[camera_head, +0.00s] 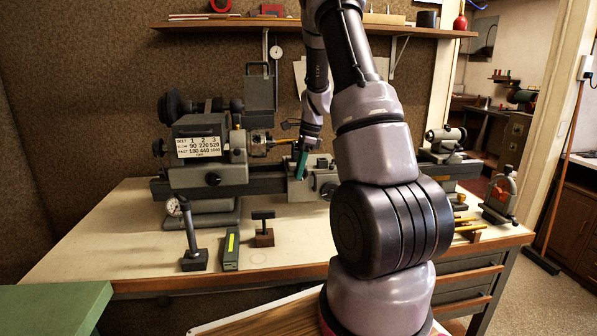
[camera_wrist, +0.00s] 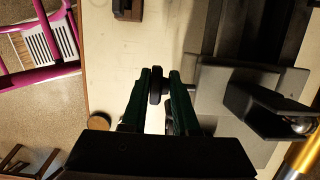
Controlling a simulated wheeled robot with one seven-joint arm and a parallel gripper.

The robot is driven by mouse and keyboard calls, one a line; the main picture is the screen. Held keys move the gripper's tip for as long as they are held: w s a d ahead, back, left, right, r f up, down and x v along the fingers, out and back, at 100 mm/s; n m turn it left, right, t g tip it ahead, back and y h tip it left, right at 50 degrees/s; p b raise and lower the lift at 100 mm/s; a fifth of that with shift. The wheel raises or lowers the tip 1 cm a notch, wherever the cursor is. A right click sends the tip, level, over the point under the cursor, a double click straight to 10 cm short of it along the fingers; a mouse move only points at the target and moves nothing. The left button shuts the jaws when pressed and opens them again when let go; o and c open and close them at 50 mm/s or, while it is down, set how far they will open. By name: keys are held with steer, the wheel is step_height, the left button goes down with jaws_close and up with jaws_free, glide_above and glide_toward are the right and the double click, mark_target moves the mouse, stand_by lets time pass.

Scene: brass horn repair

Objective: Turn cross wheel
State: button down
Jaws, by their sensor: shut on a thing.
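The lathe (camera_head: 208,160) stands on the bench, with its carriage (camera_head: 314,184) right of the headstock. My gripper (camera_head: 301,165) reaches down to the front of the carriage. In the wrist view, the two dark green fingers of my gripper (camera_wrist: 161,74) are closed around a small dark wheel (camera_wrist: 155,86), seen nearly edge-on, which I take to be the cross wheel. It is beside the grey carriage block (camera_wrist: 215,90).
A dial gauge on a stand (camera_head: 192,246), a dark green box with a yellow strip (camera_head: 231,252) and a small T-shaped tool on a block (camera_head: 263,230) stand on the bench front. A shelf (camera_head: 240,26) runs above. Much of the bench's left front is clear.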

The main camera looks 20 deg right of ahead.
steer(key=y, duration=0.2)
steer(key=t+y, duration=0.1)
steer(key=y, duration=0.1)
steer(key=s+y, duration=0.1)
steer(key=y, duration=0.1)
steer(key=shift+d+f+t, duration=0.2)
steer(key=shift+d+t, duration=0.15)
steer(key=shift+t, duration=0.05)
steer(key=y, duration=0.2)
steer(key=t+y, duration=0.1)
steer(key=y, duration=0.2)
steer(key=shift+d+f+t+y, duration=0.15)
steer(key=shift+d+t+y, duration=0.15)
steer(key=shift+y, duration=0.1)
steer(key=c, duration=0.9)
jaws_free()
steer(key=shift+s+a, duration=0.1)
